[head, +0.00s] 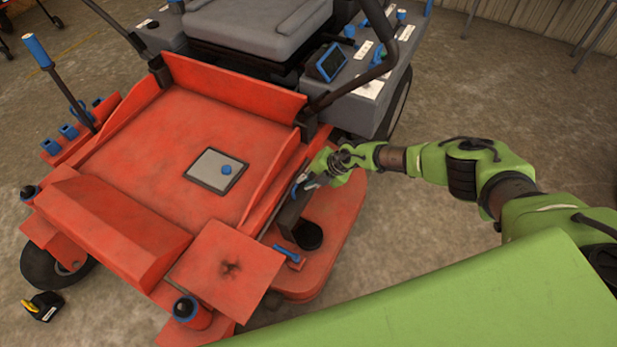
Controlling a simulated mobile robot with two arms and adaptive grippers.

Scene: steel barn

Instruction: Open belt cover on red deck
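The red deck (335,235) of a riding mower sticks out on the right side of the machine. A dark narrow panel (292,212), which looks like the belt cover, stands tilted along the deck's inner edge. A round black part (308,236) lies beside its lower end, and a blue latch-like piece (288,254) is just in front. My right gripper (306,184) is at the panel's upper end, close to a small blue part there. The fingers are small and partly hidden, so I cannot tell whether they grip it. My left gripper is not in view.
The red footplate (190,125) carries a grey plate with a blue knob (213,170). A red square plate (228,265) sits at the front. The seat (255,30) and control console (345,80) are behind. Bare floor lies to the right.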

